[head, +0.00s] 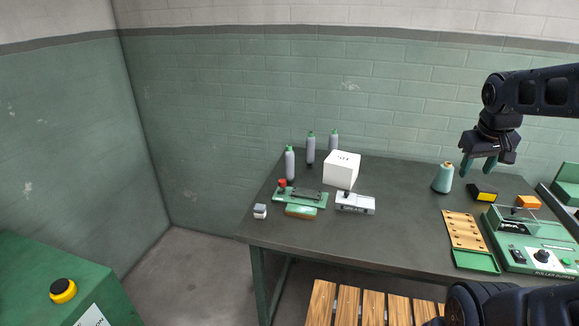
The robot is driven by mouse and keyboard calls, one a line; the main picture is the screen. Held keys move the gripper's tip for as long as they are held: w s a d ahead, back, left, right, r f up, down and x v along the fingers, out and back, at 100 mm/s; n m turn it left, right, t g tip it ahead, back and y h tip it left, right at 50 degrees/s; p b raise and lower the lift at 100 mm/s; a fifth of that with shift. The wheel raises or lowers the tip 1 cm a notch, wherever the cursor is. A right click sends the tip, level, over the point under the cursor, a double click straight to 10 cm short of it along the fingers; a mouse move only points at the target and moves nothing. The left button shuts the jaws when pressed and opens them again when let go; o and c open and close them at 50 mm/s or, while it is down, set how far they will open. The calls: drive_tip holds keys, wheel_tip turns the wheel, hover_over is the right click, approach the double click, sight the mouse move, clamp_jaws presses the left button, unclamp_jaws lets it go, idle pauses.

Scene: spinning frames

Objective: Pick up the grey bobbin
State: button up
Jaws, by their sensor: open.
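Three slim grey bobbin-like pieces with green tops stand upright at the back left of the dark table (395,228): the front left one (289,163), the middle one (310,149) and the back right one (333,141). The last is partly hidden by a white box. A wider blue-grey cone (442,180) with a tan top stands towards the right of the table. I cannot tell which of these is the grey bobbin. My gripper (479,168) is open and empty, in the air at the right, just right of the cone in the picture.
The white box (341,169), a green fixture (301,197) and a white device (355,204) crowd the table's left. A yellow-black block (483,192), a wooden peg board (464,231) and a green machine (530,256) fill the right. The middle is clear. A slatted bench (345,305) stands in front.

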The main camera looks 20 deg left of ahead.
drive_tip(key=w+a+f+n+h, duration=0.2)
drive_tip(key=w+a+n, duration=0.2)
drive_tip(key=w, duration=0.3)
drive_tip(key=w+a+f+n+t+h, duration=0.1)
drive_tip(key=w+a+n+h, duration=0.1)
drive_tip(key=w+a+n, duration=0.35)
drive_tip(key=w+a+f+n+h, duration=0.2)
drive_tip(key=w+a, duration=0.1)
drive_tip(key=w, duration=0.5)
drive_tip(key=w+a+f+n+t+h, duration=0.1)
drive_tip(key=w+a+f+n+t, duration=0.2)
drive_tip(key=a, duration=0.5)
drive_tip(key=w+a+f+n+t+h, duration=0.15)
drive_tip(key=w+a+n, duration=0.25)
drive_tip(key=a, duration=0.4)
drive_tip(key=n+t+y, duration=0.6)
drive_tip(key=n+t, duration=0.3)
drive_tip(key=n, duration=0.3)
approach(288, 148)
drive_tip(key=shift+x, duration=6.5)
drive_tip(key=shift+f, duration=0.15)
clamp_jaws()
